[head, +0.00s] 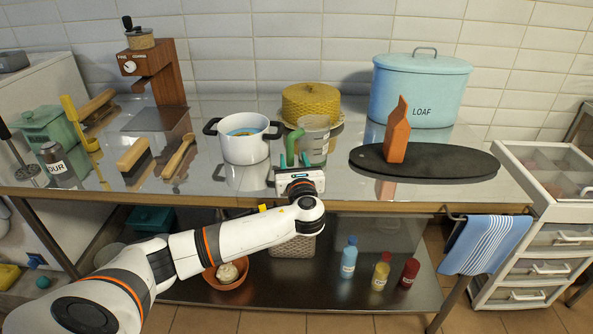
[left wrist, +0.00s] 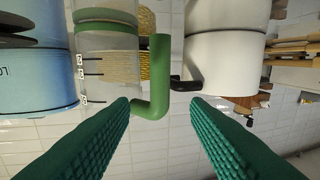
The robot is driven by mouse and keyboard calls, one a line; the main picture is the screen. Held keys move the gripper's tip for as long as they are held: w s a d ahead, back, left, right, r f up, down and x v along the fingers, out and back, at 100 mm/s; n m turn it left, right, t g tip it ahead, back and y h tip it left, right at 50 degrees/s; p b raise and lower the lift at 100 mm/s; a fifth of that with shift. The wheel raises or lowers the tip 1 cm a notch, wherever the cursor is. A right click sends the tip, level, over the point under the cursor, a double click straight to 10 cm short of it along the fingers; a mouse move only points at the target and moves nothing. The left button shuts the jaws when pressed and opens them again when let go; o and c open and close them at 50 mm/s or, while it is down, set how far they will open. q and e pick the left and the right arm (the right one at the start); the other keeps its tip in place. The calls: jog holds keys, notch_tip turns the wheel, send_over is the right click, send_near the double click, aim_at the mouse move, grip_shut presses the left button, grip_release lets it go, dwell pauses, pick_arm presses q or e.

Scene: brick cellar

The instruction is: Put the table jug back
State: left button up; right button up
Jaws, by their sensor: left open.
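The table jug (head: 315,138) is clear with a green handle and stands upright on the steel table, right of the white pot. In the left wrist view the jug (left wrist: 108,62) shows measuring marks and its green handle (left wrist: 160,75). My left gripper (head: 298,161) is at the table's front, just before the jug. Its green fingers are open, and in the left wrist view (left wrist: 160,104) the handle shows in the gap between the fingertips. I cannot tell whether they touch it. My right gripper is not in view.
A white pot (head: 246,146) stands close left of the jug. Behind it is a yellow woven container (head: 311,101). A black board (head: 450,164) with an orange carton (head: 396,135) lies to the right, before a blue loaf bin (head: 420,90). A brush (head: 133,155) and wooden spoon (head: 178,158) lie left.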

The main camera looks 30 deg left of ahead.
pick_arm(q)
jog(key=v, duration=0.5)
jog(key=shift+w, duration=0.1)
